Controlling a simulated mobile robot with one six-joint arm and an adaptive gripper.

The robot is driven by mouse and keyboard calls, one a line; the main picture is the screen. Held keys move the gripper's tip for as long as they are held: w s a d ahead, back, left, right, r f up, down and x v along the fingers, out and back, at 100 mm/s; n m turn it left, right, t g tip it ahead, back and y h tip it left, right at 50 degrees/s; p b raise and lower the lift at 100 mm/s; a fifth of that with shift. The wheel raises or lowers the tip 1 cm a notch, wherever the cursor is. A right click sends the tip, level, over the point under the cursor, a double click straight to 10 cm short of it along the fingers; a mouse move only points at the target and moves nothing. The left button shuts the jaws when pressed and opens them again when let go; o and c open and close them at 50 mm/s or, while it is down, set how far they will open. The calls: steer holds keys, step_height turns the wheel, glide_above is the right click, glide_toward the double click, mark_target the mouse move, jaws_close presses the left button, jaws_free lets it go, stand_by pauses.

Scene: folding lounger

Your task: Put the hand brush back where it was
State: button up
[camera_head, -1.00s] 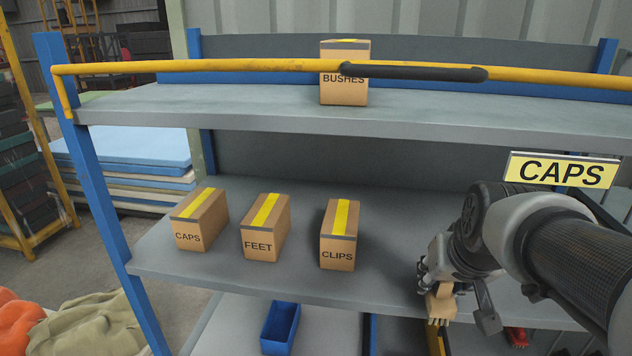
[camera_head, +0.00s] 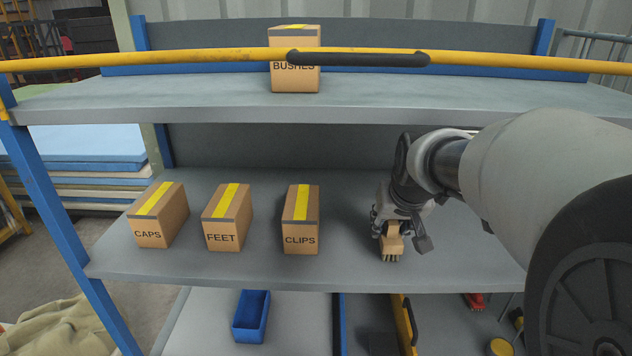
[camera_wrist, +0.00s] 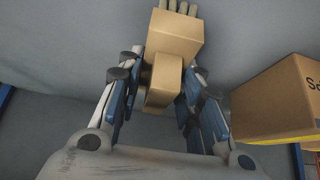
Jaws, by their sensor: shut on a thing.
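The hand brush (camera_head: 391,243) is a tan wooden block with pale bristles at its end. My gripper (camera_head: 388,222) is shut on it and holds it over the front part of the middle shelf (camera_head: 345,270), right of the CLIPS box. The wrist view shows the brush (camera_wrist: 175,38) with its narrower grip part between the two blue-padded fingers (camera_wrist: 162,82) and its bristles pointing away. I cannot tell whether the brush touches the shelf.
Boxes marked CAPS (camera_head: 158,216), FEET (camera_head: 227,217) and CLIPS (camera_head: 301,220) stand left on the middle shelf. A BUSHES box (camera_head: 295,72) stands on the upper shelf, behind a yellow rail (camera_head: 180,58). A blue bin (camera_head: 251,316) is below. Shelf surface behind my gripper looks clear.

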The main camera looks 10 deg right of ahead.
steer(key=o, duration=0.6)
steer(key=shift+w+f, duration=0.1)
steer(key=shift+f, duration=0.15)
steer(key=shift+c, duration=0.2)
steer(key=o, duration=0.5)
steer(key=shift+r, duration=0.1)
steer(key=shift+c, duration=0.2)
steer(key=shift+r, duration=0.2)
steer(key=v, duration=0.7)
steer(key=shift+p, duration=0.3)
steer(key=s+a+f+n, duration=0.1)
steer(key=s+a+f, duration=0.2)
steer(key=s, duration=0.4)
steer(key=s+a+f+n+g+y, duration=0.1)
steer(key=s+a+f, duration=0.1)
steer(key=s+a, duration=0.3)
steer(key=s+a+f+n, duration=0.1)
steer(key=s+a+f, duration=0.2)
steer(key=s, duration=0.7)
steer(key=shift+a+f+g+y, duration=0.35)
steer(key=shift+a+g+y, duration=0.05)
steer(key=shift+a, duration=0.75)
